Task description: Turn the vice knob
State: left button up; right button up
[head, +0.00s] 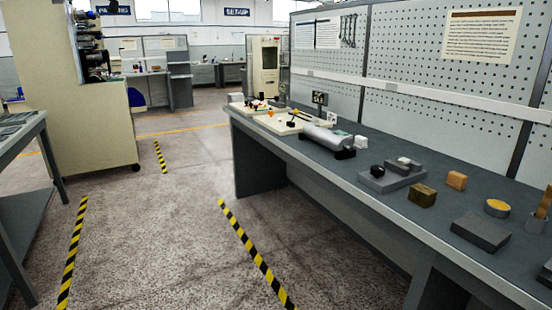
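A low grey block-shaped device (398,179), which looks like the vice, sits on the long dark grey workbench (330,172) at the right. A small black round knob (377,171) shows at its left end. A small whitish piece (404,160) is on or just behind the device. The knob's exact turn angle is too small to tell. Neither of my grippers is in view.
A grey cylinder (320,137) lies left of the device. Brown blocks (423,195), a yellow-topped tin (497,208) and a dark slab (481,231) lie to its right. A pegboard wall (440,80) backs the bench. Open floor (170,220) lies left.

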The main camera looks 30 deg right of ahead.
aim_at(377, 171)
jog(key=u, duration=1.5)
jog(key=k, duration=1.2)
jog(key=z, duration=2.25)
